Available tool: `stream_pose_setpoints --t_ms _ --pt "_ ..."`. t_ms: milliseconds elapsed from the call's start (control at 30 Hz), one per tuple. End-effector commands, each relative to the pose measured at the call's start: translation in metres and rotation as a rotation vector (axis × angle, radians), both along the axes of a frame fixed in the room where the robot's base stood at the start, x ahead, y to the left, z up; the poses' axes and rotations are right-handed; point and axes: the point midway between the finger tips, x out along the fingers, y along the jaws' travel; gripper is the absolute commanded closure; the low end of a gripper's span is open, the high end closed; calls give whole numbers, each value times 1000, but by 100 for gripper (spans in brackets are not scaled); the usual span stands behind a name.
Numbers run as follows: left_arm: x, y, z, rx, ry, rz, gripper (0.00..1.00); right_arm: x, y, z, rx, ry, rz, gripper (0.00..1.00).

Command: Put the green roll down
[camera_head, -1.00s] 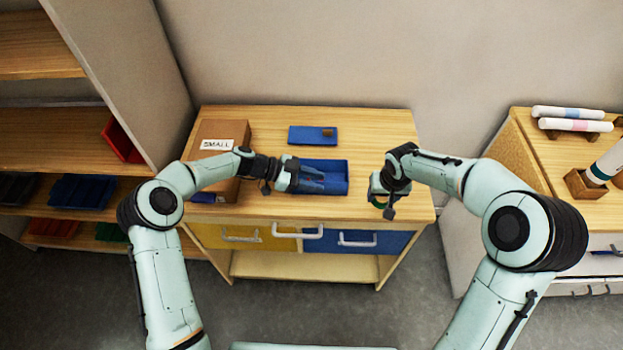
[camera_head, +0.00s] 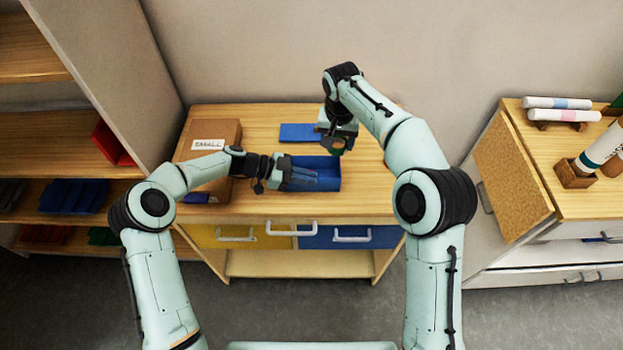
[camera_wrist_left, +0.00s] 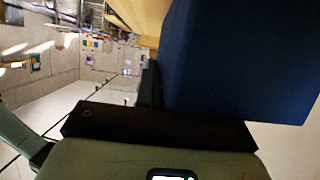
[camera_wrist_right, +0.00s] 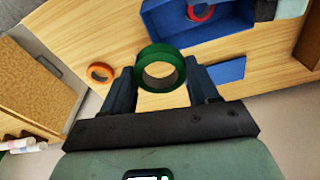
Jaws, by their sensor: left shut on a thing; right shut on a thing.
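The green roll (camera_wrist_right: 144,62) is between the fingers of my right gripper (camera_wrist_right: 160,82), its open ring facing the wrist camera. In the head view the green roll (camera_head: 337,150) shows beneath my right gripper (camera_head: 338,143), over the back right of the wooden table (camera_head: 370,190). I cannot tell whether it touches the table. My left gripper (camera_head: 290,174) is shut on the open blue bin (camera_head: 328,185) at its left side. The bin's blue wall (camera_wrist_left: 235,60) fills much of the left wrist view.
A red roll (camera_wrist_right: 202,14) lies in the blue bin. An orange roll (camera_wrist_right: 101,73) lies on the table. A flat blue tray (camera_head: 298,133) is behind the bin. A cardboard box labelled SMALL (camera_head: 222,133) stands at left. The table's front right is clear.

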Motion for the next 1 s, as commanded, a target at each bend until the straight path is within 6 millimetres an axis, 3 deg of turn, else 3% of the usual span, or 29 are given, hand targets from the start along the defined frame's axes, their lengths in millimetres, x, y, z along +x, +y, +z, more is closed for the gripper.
stream_pose_setpoints --t_ms 133,233,500,1000 --pt "0 0 0 -1 0 0 100 1 20 16 10 11 -15 70" --pt "0 0 0 -1 0 0 100 1 25 16 13 18 -20 70" --pt "0 0 0 -1 0 0 100 0 25 -29 12 21 -22 70" --pt "0 0 0 -1 0 0 100 1 26 -79 14 17 -22 70"
